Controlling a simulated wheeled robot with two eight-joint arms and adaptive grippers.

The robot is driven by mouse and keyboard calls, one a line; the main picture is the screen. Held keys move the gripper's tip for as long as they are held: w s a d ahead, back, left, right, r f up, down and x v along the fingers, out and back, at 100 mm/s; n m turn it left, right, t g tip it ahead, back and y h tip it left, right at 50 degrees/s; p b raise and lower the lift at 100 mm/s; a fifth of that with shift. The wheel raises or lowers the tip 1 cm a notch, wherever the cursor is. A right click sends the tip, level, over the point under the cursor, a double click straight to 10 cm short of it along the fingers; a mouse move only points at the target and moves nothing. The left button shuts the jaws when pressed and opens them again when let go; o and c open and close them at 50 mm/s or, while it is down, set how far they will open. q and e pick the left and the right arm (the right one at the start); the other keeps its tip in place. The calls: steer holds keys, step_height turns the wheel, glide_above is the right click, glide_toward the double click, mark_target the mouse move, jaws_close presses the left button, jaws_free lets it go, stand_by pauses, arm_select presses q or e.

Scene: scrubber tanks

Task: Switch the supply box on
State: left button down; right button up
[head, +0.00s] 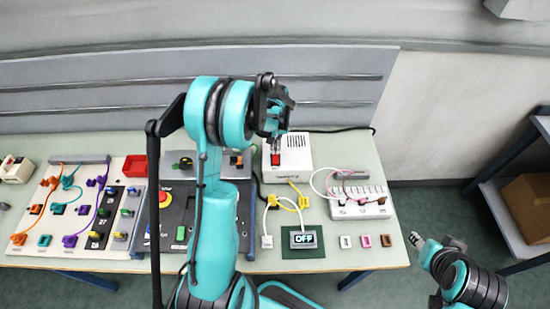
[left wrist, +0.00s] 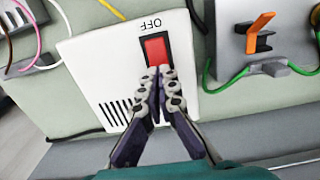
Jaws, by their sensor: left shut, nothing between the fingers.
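The supply box (head: 297,150) is a white box with a vent grille at the back of the table. It also shows in the left wrist view (left wrist: 95,70). Its red rocker switch (left wrist: 157,50) has OFF printed beside one end; the switch shows in the head view too (head: 275,160). My left gripper (left wrist: 160,72) is shut and empty, its fingertips over the grille-side end of the switch. I cannot tell whether they touch it. My right gripper (head: 435,246) is off the table's right end, its jaws unclear. A small display (head: 303,239) reads OFF.
A white socket strip (head: 361,204) with plugs and cables lies right of the box. A dark control panel (head: 175,220) and a cable board (head: 60,215) are to the left. A shelf with a carton (head: 528,205) is at the right.

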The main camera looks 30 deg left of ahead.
arm_select(q)
steer(key=shift+f+b, duration=1)
steer(key=shift+f, duration=0.1)
stand_by(0.8)
steer(key=shift+r, duration=0.1)
steer(key=shift+r+p, duration=2.05)
steer(key=shift+r, duration=1.45)
